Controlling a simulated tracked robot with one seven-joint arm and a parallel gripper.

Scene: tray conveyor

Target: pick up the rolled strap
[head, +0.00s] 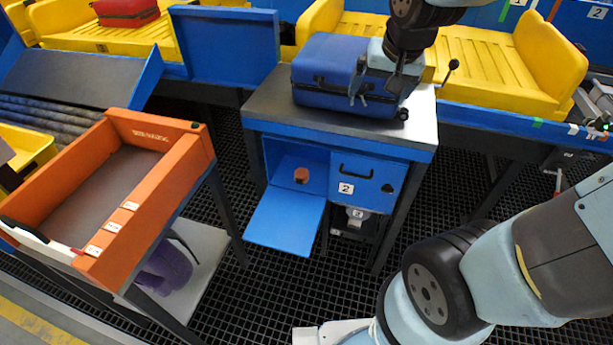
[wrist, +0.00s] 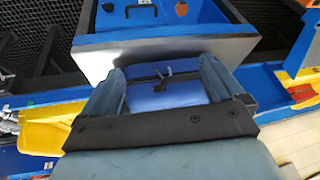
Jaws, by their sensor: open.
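A small orange-brown block-like thing (head: 301,175), apparently the rolled strap, sits in the open blue compartment (head: 282,155) under the workbench. It also shows as a small orange spot in the wrist view (wrist: 181,9). The compartment's flap (head: 287,219) hangs open to the front. My gripper (head: 374,88) is above the bench at the blue suitcase (head: 322,72), well away from the strap. Its jaws are open, with part of the suitcase showing between the fingers in the wrist view (wrist: 162,68). I cannot tell whether the fingers touch the suitcase.
A shut blue drawer (head: 368,178) marked 2 is right of the compartment. The suitcase lies on the grey bench top (head: 265,103). An orange tray (head: 187,160) stands on a table at left, with a purple thing (head: 165,270) below. Yellow conveyor trays (head: 490,60) line the back.

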